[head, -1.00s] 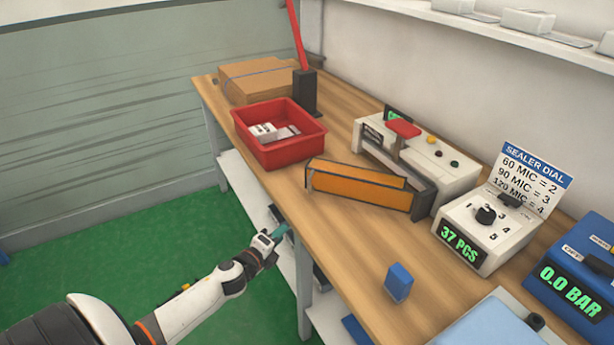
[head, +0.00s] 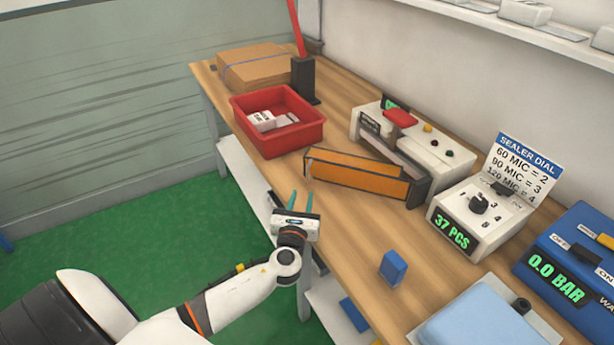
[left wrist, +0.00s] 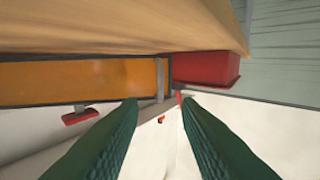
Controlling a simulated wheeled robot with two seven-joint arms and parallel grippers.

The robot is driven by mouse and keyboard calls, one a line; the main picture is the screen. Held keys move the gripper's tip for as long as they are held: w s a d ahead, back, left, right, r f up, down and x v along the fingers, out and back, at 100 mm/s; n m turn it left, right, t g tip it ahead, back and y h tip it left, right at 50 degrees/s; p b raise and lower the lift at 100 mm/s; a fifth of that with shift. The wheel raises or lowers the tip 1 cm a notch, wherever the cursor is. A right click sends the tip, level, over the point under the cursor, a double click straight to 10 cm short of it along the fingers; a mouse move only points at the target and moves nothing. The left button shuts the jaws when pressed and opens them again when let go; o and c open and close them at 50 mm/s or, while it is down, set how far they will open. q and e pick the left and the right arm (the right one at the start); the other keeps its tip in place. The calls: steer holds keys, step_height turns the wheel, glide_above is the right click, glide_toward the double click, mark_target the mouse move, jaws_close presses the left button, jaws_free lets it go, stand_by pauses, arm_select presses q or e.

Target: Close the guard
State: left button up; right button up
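The guard (head: 355,177) is an orange panel in a dark frame. It stands tilted at the front of the white sealer (head: 440,158), which has a red-topped part (head: 400,118). In the left wrist view the guard (left wrist: 80,82) fills the left side, with a grey bar at its right end. My left gripper (head: 302,197) is open and empty by the bench's front edge, left of and below the guard, apart from it. Its two green fingers (left wrist: 162,103) stand apart in the left wrist view. My right gripper is not in view.
A red bin (head: 240,112) with white packets stands left of the guard; it also shows in the left wrist view (left wrist: 205,72). A blue block (head: 393,268), a white dial box (head: 440,205) and a blue machine (head: 575,255) lie to the right. Bare wooden bench (head: 335,215) runs along the front.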

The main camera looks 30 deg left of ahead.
mark_target(308, 174)
arm_select(q)
steer(key=x, duration=0.9)
steer(key=shift+w, duration=0.1)
jaws_close()
